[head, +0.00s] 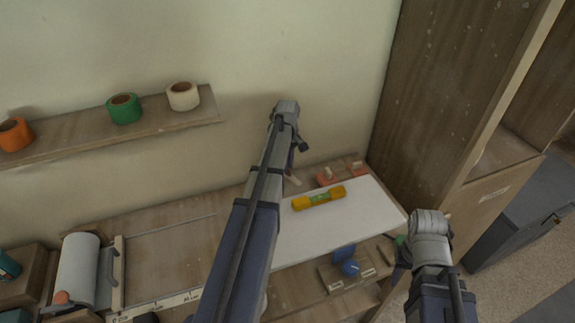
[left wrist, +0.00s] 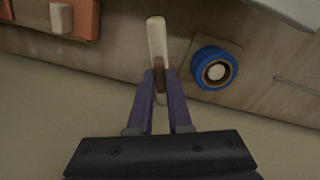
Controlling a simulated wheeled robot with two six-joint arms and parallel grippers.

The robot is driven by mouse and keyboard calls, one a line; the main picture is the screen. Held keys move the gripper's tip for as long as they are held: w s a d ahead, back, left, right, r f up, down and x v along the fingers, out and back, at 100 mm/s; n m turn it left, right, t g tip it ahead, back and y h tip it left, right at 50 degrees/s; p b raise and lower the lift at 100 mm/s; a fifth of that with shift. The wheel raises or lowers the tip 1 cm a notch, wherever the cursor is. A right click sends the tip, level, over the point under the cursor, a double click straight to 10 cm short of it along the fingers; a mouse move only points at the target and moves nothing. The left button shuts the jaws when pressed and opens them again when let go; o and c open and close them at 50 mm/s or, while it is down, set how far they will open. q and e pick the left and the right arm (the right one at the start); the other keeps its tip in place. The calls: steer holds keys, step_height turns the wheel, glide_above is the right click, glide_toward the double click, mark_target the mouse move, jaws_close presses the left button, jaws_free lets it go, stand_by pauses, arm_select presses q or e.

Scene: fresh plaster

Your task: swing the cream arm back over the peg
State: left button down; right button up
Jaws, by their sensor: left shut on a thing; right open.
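The cream arm (left wrist: 157,40) stands upright between the purple fingers of my left gripper (left wrist: 158,82) in the left wrist view. The fingers are shut on it, with a brown part at the grip. A blue ring (left wrist: 201,64) with a cream round centre (left wrist: 216,71) sits to the right on the wood, apart from the cream arm; I cannot tell whether that centre is the peg. In the head view the cream arm (head: 292,180) shows just below my left gripper (head: 291,158), by the wall. My right gripper (head: 402,252) is open at the lower right, fingertips mostly hidden.
A yellow level (head: 318,198) lies on the white sheet (head: 345,222). Orange blocks (head: 326,178) stand behind it. A blue-knobbed item (head: 350,267) is at the front. Tape rolls (head: 124,109) stand on the wall shelf (head: 68,133). A tall wooden cabinet (head: 440,95) bounds the right.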

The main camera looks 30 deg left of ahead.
arm_select(q)
steer(key=shift+s, duration=0.15)
stand_by(0.4)
steer(key=s+a+m, duration=0.3)
steer(key=a+m, duration=0.2)
steer(key=m, duration=1)
steer(key=shift+s+a, duration=0.25)
steer(key=shift+s, duration=0.05)
stand_by(0.3)
steer(key=c, duration=0.8)
jaws_free()
steer(key=shift+c, duration=0.2)
steer(key=shift+r, duration=0.15)
